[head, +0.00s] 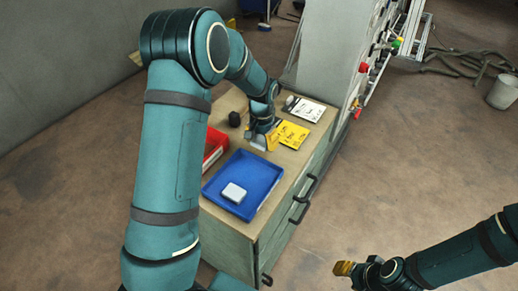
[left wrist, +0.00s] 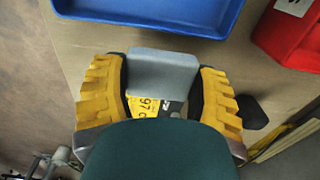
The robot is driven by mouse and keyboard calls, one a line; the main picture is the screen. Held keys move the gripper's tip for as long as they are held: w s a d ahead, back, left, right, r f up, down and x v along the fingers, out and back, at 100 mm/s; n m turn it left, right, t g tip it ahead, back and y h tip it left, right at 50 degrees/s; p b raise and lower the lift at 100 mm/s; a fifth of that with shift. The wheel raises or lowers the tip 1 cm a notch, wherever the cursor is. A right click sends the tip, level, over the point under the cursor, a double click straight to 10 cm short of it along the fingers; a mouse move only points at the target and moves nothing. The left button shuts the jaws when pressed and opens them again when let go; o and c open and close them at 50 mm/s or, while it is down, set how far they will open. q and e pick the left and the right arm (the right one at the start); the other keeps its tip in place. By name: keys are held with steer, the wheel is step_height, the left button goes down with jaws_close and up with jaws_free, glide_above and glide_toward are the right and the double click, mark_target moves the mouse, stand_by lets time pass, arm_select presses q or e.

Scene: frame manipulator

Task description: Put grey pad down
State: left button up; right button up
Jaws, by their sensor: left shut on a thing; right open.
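The grey pad (left wrist: 162,72) sits between the yellow fingers of my left gripper (left wrist: 162,92) in the left wrist view. My left gripper is shut on it. In the head view, my left gripper (head: 262,141) is over the cabinet top, between the blue tray and the yellow cards. I cannot tell whether the pad touches the surface. A second pale grey pad (head: 234,193) lies in the blue tray (head: 216,185). My right gripper (head: 345,268) is open, low at the right, away from the cabinet.
A red tray (head: 214,143) is left of the blue one, partly hidden by my arm. Yellow cards (head: 292,134), a white card (head: 307,109) and a dark object (head: 234,119) lie near my left gripper. The wooden cabinet top (head: 286,160) is bare between tray and cards.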

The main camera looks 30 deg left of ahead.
mark_target(261, 155)
arm_select(q)
steer(key=shift+f+b, duration=0.35)
steer(key=shift+f, duration=1.95)
steer(key=shift+f, duration=0.2)
steer(key=o, duration=1.2)
steer(key=shift+c, duration=0.2)
steer(key=shift+r, duration=0.1)
